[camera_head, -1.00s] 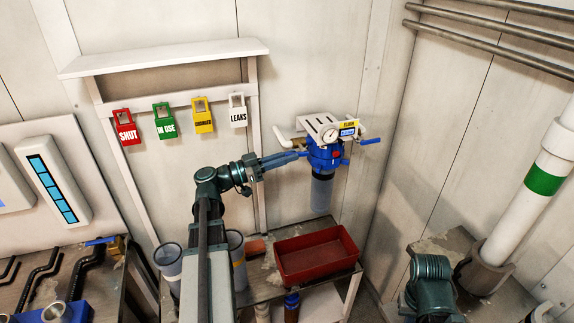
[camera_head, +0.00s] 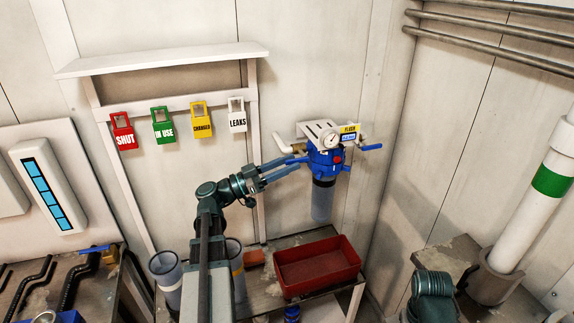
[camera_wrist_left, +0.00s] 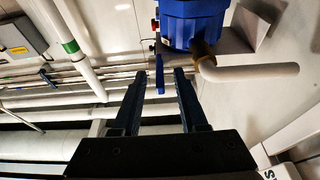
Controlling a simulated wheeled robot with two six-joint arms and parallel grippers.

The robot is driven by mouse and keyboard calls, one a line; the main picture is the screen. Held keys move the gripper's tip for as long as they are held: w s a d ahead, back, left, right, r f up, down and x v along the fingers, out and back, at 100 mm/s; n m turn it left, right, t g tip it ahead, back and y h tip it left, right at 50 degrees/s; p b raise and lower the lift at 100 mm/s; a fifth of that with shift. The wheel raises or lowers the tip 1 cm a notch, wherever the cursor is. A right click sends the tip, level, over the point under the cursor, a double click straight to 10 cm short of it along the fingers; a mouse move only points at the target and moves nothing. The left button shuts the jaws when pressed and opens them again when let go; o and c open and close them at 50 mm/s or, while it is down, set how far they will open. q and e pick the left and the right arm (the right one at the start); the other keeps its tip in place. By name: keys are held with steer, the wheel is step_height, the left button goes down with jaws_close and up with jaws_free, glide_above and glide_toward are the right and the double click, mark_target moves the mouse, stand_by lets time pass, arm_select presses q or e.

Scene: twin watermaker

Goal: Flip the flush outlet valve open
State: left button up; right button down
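A blue filter head (camera_head: 325,163) with a clear bowl below it hangs on the back wall. It also shows in the left wrist view (camera_wrist_left: 190,22). A yellow label reading FLUSH (camera_head: 349,128) sits above it. A blue valve lever (camera_head: 371,147) sticks out to its right; a blue lever in the left wrist view (camera_wrist_left: 160,76) appears between my fingers, seemingly beyond their tips. My left gripper (camera_head: 297,166) is open and apparently empty, just left of the filter head; its fingers show apart in the wrist view (camera_wrist_left: 160,73). My right gripper is out of view.
A red tray (camera_head: 318,268) sits on the bench below the filter. Red, green, yellow and white tags hang under the shelf (camera_head: 165,58) at left. A white pipe with a green band (camera_head: 552,182) stands at right.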

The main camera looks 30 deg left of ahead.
arm_select(q)
steer(key=b+v, duration=0.3)
steer(key=v, duration=1.1)
steer(key=shift+b, duration=0.4)
steer(key=shift+d, duration=0.15)
